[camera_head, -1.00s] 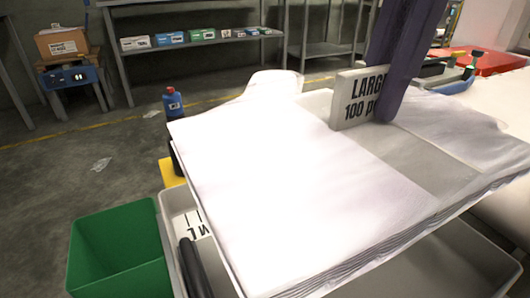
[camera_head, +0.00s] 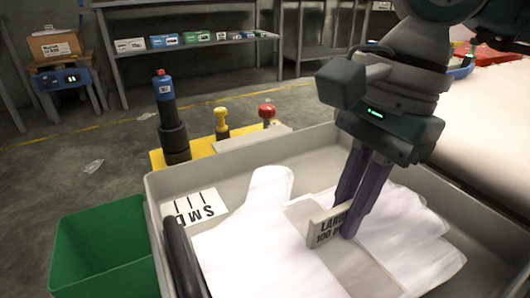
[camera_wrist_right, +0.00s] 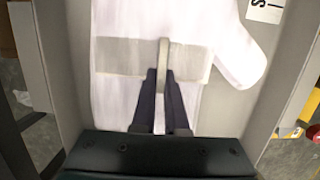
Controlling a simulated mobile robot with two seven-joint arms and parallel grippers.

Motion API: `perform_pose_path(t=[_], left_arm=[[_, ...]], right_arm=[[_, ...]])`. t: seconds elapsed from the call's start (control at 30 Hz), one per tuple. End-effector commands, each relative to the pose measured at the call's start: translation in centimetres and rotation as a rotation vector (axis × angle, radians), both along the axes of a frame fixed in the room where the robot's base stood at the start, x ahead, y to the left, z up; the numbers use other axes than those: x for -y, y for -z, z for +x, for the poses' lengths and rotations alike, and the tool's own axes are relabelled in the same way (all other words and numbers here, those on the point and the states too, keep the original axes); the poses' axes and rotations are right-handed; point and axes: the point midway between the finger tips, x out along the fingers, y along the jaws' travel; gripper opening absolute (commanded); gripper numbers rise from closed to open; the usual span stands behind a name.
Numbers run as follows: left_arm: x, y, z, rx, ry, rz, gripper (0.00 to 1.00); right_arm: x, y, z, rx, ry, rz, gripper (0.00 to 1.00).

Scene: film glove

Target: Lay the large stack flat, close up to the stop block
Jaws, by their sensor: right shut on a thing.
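The large stack (camera_head: 262,245) is a pile of white glove-shaped film sheets with a grey band and an upright tab (camera_head: 327,226) marked LARGE. It is inside the grey tray (camera_head: 160,186) and looks about level; whether its underside touches the floor is hidden. My right gripper (camera_head: 347,215) is shut on the tab from above. In the right wrist view, the tab (camera_wrist_right: 163,58) stands edge-on between the dark fingers, and the grey band (camera_wrist_right: 120,57) crosses the stack. I cannot tell which part is the stop block. My left gripper is not in view.
A dark rounded bar (camera_head: 183,262) runs along the tray's left side, near a white S M card (camera_head: 200,206). A green bin (camera_head: 98,250) stands at left.

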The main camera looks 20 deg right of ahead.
Motion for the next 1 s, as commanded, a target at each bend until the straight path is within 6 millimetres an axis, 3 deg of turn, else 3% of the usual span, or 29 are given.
perform_pose_path(t=[0.03, 0.1, 0.47, 0.5, 0.73, 1.0], left_arm=[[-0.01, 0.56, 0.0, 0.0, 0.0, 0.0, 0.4], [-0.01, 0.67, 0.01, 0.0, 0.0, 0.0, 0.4], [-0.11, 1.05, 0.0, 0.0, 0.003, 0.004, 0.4], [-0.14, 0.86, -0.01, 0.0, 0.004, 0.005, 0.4], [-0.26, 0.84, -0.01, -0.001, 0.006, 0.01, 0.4], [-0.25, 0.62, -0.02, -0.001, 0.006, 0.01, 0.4]], right_arm=[[-0.01, 1.23, -0.11, -0.004, -0.001, 0.0, 0.0], [0.01, 1.83, -0.05, -0.001, -0.001, 0.0, 0.0], [0.01, 2.22, -0.01, 0.0, -0.001, -0.001, 0.0], [0.02, 2.03, -0.02, 0.0, -0.001, -0.001, 0.15], [0.02, 2.01, -0.03, -0.001, -0.001, -0.001, 0.41], [0.02, 1.78, -0.03, -0.001, -0.001, -0.001, 0.41]])
